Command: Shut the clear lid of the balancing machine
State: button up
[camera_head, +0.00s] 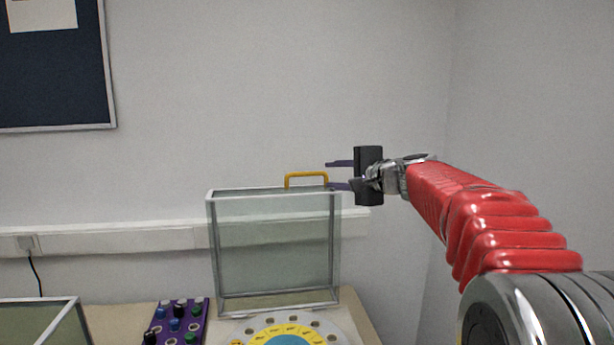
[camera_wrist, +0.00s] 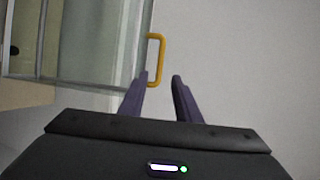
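The clear lid (camera_head: 272,245) of the balancing machine stands raised, nearly upright, with a yellow handle (camera_head: 306,175) on its top edge. Below it the machine's round dial (camera_head: 285,335) in yellow and blue shows at the bottom of the head view. My gripper (camera_head: 332,175) is just right of the handle, its two fingers apart and pointing left. In the wrist view the lid (camera_wrist: 95,45) is at upper left and the yellow handle (camera_wrist: 160,60) lies just ahead of the open fingertips (camera_wrist: 160,78).
A purple panel (camera_head: 177,322) with several coloured knobs lies left of the machine on the table (camera_head: 118,320). A glass-topped case (camera_head: 40,318) stands at lower left. A white wall trunking (camera_head: 120,238) runs behind the lid. The space above is clear.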

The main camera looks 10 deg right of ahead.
aim_at(309, 175)
jog(key=x, duration=1.3)
jog(key=shift+w+a+f, duration=0.1)
jog(key=shift+w+a, duration=0.05)
jog(key=shift+c, duration=0.5)
grip_shut()
jog(key=shift+f, duration=0.1)
